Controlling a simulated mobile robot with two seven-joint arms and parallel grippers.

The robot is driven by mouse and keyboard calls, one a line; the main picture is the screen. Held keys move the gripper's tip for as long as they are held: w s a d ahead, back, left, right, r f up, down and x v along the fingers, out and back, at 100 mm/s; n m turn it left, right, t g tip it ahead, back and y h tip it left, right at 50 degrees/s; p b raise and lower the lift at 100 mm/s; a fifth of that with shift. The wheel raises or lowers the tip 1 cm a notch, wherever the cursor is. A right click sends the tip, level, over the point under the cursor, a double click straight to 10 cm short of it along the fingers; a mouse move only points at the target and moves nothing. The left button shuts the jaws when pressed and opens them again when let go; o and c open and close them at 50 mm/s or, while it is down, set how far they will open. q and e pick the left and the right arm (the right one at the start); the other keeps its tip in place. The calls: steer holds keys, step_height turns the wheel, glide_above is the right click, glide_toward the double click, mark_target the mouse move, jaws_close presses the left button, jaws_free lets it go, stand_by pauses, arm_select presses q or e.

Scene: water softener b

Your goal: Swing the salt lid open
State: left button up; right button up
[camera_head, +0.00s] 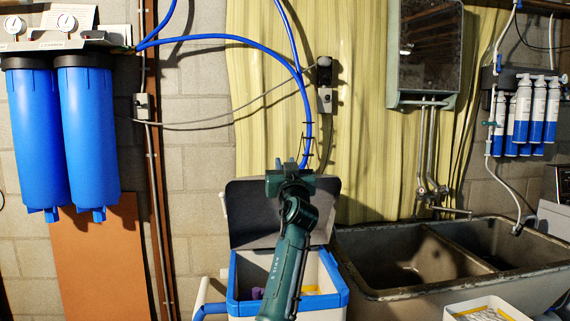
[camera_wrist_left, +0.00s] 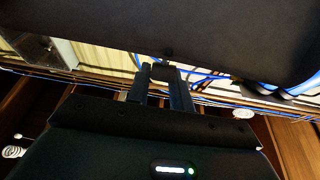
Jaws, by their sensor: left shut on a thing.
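The salt lid (camera_head: 245,212) is dark grey and stands raised, near upright, at the back of the white softener cabinet with a blue rim (camera_head: 340,290). The cabinet's top is open, with a purple thing and something yellow partly seen inside. My left gripper (camera_head: 290,173) is at the lid's upper edge, its arm reaching up across the cabinet and hiding the lid's middle. In the left wrist view the fingers (camera_wrist_left: 164,82) are shut on the dark lid (camera_wrist_left: 200,30), which fills the top of the picture. My right gripper is not in view.
A stone double sink (camera_head: 400,262) stands close on the right. A blue hose (camera_head: 305,100) hangs down behind the lid against yellow corrugated sheeting. Two blue filter housings (camera_head: 88,135) hang at the left. A white tray (camera_head: 485,308) sits at the lower right.

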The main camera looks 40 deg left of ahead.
arm_select(q)
steer(key=shift+r+b+x, duration=0.25)
steer(key=shift+b+x, duration=0.05)
steer(key=shift+x, duration=0.9)
steer(key=x, duration=0.2)
steer(key=b+x, duration=0.1)
steer(key=x, duration=0.1)
steer(key=b+x, duration=0.1)
steer(key=x, duration=0.1)
steer(key=shift+s+d+r, duration=0.1)
steer(key=shift+r, duration=0.2)
